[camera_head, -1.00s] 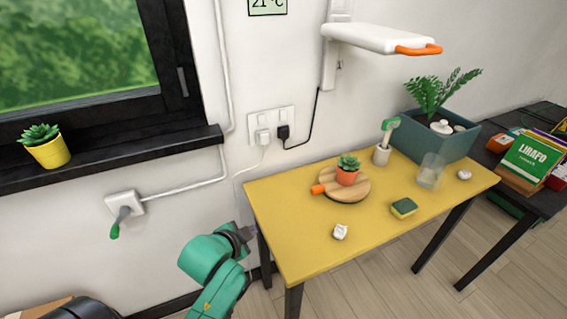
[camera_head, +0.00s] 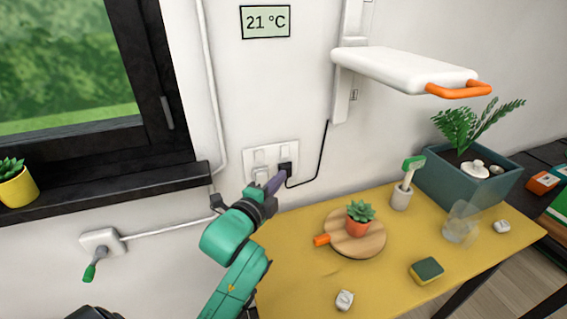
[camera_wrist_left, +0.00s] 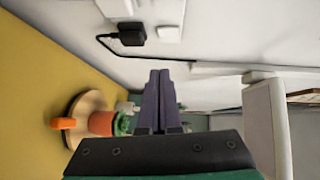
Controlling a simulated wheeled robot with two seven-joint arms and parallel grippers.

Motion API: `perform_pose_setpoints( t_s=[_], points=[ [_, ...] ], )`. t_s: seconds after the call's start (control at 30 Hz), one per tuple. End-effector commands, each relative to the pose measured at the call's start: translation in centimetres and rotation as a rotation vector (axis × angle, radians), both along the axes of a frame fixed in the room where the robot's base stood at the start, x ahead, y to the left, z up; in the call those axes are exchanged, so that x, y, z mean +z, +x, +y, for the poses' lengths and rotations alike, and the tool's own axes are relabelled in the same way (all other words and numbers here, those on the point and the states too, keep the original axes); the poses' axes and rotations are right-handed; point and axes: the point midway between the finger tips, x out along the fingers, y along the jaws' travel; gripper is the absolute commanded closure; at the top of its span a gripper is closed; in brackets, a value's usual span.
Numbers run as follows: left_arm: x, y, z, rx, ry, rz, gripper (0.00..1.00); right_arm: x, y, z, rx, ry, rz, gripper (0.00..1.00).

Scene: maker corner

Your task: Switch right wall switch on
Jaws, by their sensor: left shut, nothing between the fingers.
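The white wall plate (camera_head: 250,158) carries two rocker switches side by side. The right wall switch (camera_head: 284,153) sits above a black plug (camera_head: 286,167), and the left switch (camera_head: 260,157) above a white plug (camera_head: 261,175). I cannot tell which way the right switch is tipped. In the left wrist view the switch (camera_wrist_left: 168,34) shows as a small pale square beside the black plug (camera_wrist_left: 131,35). My left gripper (camera_head: 283,174) is shut and empty, its purple fingers in front of the plate, overlapping the black plug's lower edge. The fingers (camera_wrist_left: 160,72) look apart from the plate. My right gripper is out of view.
A white shelf (camera_head: 400,70) with an orange handle juts from the wall at right. The black plug's cable runs up towards it. The yellow table (camera_head: 300,280) stands below with a potted succulent (camera_head: 359,222) on a board. A window sill (camera_head: 120,187) is at left.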

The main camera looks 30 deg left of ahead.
Motion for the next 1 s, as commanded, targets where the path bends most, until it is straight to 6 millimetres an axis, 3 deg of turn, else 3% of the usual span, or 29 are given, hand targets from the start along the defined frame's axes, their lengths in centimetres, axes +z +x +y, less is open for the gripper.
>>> perform_pose_setpoints(
  t_s=[0.13,0.23,0.4,0.83,1.0],
  points=[
    [0.3,3.3,0.1,0.0,-0.004,-0.003,1.0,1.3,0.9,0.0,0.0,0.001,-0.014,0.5],
    [0.1,5.5,0.3,0.0,-0.003,-0.002,1.0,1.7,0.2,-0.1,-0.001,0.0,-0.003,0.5],
    [-0.4,7.3,2.4,0.0,0.0,0.001,1.0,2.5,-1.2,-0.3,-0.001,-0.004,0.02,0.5],
    [-0.9,8.0,3.2,-0.001,-0.001,-0.001,1.0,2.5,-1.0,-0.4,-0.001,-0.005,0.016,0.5],
    [-1.6,8.4,3.7,0.001,0.049,-0.042,1.0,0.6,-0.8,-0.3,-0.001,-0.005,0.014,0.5]
  ],
)
